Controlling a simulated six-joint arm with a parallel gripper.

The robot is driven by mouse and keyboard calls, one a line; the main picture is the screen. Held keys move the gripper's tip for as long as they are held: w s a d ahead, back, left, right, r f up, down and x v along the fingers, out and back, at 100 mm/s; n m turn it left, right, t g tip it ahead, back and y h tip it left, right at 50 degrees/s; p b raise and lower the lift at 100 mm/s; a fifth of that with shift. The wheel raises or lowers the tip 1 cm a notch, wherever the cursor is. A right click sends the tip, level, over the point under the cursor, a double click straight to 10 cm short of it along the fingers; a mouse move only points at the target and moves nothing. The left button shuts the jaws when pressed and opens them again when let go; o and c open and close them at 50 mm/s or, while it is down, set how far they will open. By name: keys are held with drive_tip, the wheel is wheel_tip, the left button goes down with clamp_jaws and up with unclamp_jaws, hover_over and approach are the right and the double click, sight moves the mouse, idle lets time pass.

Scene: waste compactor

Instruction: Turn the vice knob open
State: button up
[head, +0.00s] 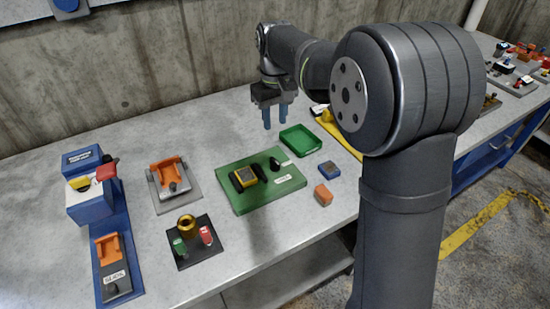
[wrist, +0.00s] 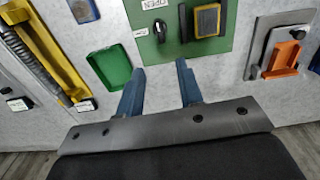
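A green board (head: 262,200) lies on the bench and also shows at the top of the wrist view (wrist: 160,48). On it is a yellow-and-grey block (head: 243,179) beside a dark bar, which looks like the vice. A small black knob (head: 274,164) stands on the same board, near a white label; it shows in the wrist view (wrist: 160,31). My gripper (head: 275,125) hangs above the bench behind the board, fingers pointing down, apart from the knob. Its two blue fingers (wrist: 158,78) are spread with nothing between them.
A green tray (head: 300,140), a blue block (head: 328,170) and an orange block (head: 323,194) lie right of the board. An orange fixture (head: 172,178), a black plate with red and green parts (head: 195,243) and a blue station (head: 92,205) stand left. A concrete wall is behind.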

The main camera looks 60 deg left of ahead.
sight(275, 161)
wheel_tip(275, 161, down, 15)
drive_tip(key=shift+f, duration=0.1)
drive_tip(key=shift+c, duration=0.4)
clamp_jaws()
